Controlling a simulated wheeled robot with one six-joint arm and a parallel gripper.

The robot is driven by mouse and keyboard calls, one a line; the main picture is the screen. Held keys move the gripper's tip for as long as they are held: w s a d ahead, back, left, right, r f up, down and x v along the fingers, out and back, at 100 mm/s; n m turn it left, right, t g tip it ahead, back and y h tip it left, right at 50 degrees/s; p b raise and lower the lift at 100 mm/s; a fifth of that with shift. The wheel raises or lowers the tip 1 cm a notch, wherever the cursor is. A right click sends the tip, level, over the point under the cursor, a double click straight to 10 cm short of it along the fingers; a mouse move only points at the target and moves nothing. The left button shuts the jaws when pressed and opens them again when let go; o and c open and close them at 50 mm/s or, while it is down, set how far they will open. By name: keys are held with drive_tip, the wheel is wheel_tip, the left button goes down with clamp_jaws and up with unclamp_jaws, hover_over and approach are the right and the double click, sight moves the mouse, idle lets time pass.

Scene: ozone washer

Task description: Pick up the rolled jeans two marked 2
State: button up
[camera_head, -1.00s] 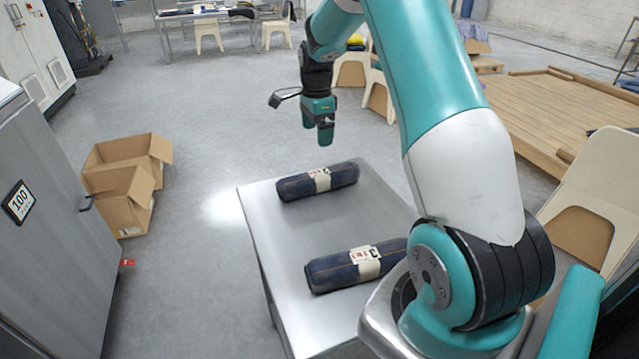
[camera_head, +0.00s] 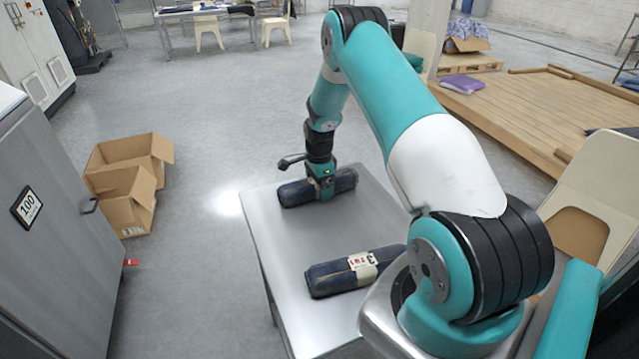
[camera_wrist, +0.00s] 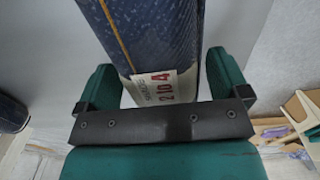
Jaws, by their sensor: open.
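A dark blue rolled pair of jeans (camera_head: 294,193) with a light label lies at the far end of the metal table. In the wrist view the roll (camera_wrist: 150,30) lies between the fingers, and its label (camera_wrist: 155,86) has red and black print that I cannot read surely as a plain 2. My gripper (camera_head: 325,194) is down at the roll's middle, open, with one finger on each side; its fingers (camera_wrist: 160,78) also show in the wrist view. A second rolled pair (camera_head: 335,279) lies nearer on the table, its label seeming to bear a 3.
The metal table (camera_head: 280,240) is bare between the rolls. Cardboard boxes (camera_head: 130,185) stand on the floor at left, beside a grey cabinet (camera_head: 50,240) marked 100. A wooden platform (camera_head: 520,110) and pale chairs are at right.

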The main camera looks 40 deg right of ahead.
drive_tip(key=shift+f, duration=0.35)
drive_tip(key=c, duration=1.2)
drive_tip(key=shift+r, duration=0.1)
